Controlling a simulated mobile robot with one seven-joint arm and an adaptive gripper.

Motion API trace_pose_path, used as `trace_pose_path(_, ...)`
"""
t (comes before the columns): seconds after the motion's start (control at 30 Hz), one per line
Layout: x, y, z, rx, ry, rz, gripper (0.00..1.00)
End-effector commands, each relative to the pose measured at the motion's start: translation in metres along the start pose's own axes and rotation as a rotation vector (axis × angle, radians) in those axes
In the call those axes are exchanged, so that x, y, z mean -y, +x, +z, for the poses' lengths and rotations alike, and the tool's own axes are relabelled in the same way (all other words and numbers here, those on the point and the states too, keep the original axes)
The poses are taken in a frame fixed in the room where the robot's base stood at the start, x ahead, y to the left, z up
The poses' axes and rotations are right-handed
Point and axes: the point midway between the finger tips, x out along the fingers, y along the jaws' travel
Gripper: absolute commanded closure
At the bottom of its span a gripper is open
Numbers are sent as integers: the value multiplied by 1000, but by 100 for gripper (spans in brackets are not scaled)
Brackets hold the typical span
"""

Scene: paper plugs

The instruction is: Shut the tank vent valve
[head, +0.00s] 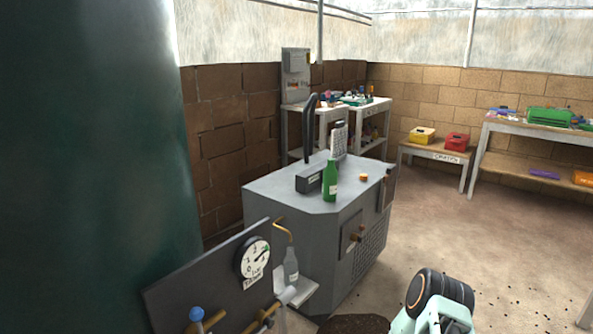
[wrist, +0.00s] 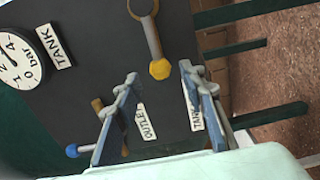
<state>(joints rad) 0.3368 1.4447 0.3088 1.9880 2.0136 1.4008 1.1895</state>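In the wrist view a grey lever with a yellow tip (wrist: 152,40) is mounted on a dark panel (wrist: 95,25). A second valve with a blue knob (wrist: 72,150) and brass body sits lower left, partly behind a finger. The blue-knobbed valve also shows in the head view (head: 197,314). An OUTLET label (wrist: 146,122) and a partly hidden label starting "TA" (wrist: 191,105) lie between and behind my fingers. I cannot read which valve is the vent. My gripper (wrist: 159,74) is open, its fingertips on either side of the yellow tip; contact cannot be told.
A round TANK gauge (head: 254,257) is on the panel, beside a large green tank (head: 85,150). A grey bottle (head: 291,266) stands under a copper tube. A grey cabinet (head: 285,200) holds a green bottle (head: 330,182). Open floor (head: 450,220) lies to the right.

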Motion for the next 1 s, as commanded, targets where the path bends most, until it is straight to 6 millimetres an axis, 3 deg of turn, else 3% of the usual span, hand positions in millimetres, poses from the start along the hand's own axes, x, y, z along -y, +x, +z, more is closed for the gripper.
trace_pose_path(0.6,0,31,0,0,0,1,62)
trace_pose_path(0.93,0,36,0,0,1,-1,62)
trace_pose_path(1.0,0,36,0,0,1,-1,68)
